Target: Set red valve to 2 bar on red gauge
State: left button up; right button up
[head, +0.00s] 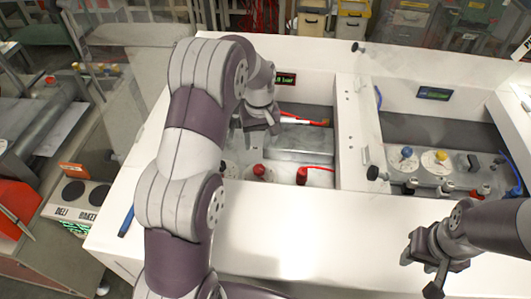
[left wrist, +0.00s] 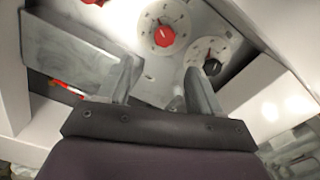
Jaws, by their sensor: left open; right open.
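The red valve knob (head: 259,170) sits on a round pale dial in the left bay. In the left wrist view the red knob (left wrist: 165,36) shows on its marked dial, beyond my fingers. A small lit display (head: 285,79) on the bay's back wall ends in "bar"; my arm is close to its left side and I cannot read its number surely. My left gripper (head: 262,128) is over the left bay, apart from the red knob. In the left wrist view its two fingers (left wrist: 163,85) are spread and empty. My right gripper (head: 430,272) is open and empty at the lower right.
A black knob on a dial (left wrist: 207,54) is beside the red one. A red pipe or handle (head: 316,170) is right of the red knob. The right bay has a blue knob (head: 407,152), a yellow knob (head: 441,155) and another display (head: 435,93). White walls (head: 352,130) separate the bays.

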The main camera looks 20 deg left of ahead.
pick_arm(q)
jog(key=p, duration=0.3)
send_over(259, 168)
jog(key=s, duration=0.1)
notch_tip(259, 168, down, 5)
jog(key=shift+f, duration=0.1)
jog(key=f, duration=0.2)
jog(key=w+f+p, duration=0.1)
jog(key=f, duration=0.1)
jog(key=f+p, duration=0.1)
jog(key=shift+w+f, duration=0.25)
jog(key=shift+f, duration=0.15)
jog(key=shift+s, duration=0.4)
jog(key=c, duration=0.3)
jog(key=shift+w, duration=0.1)
jog(key=c, duration=0.8)
jog(key=shift+o, duration=0.2)
jog(key=shift+f+m+b, duration=0.25)
jog(key=shift+m+b, duration=0.15)
jog(key=shift+b, duration=0.35)
jog(key=shift+r, duration=0.3)
jog(key=o, duration=1.1)
jog(key=shift+c, duration=0.2)
pick_arm(e)
jog(key=r, duration=0.2)
jog(key=s+r, duration=0.1)
jog(key=r, duration=0.1)
jog(key=shift+a+r, duration=0.1)
jog(key=shift+r, duration=0.15)
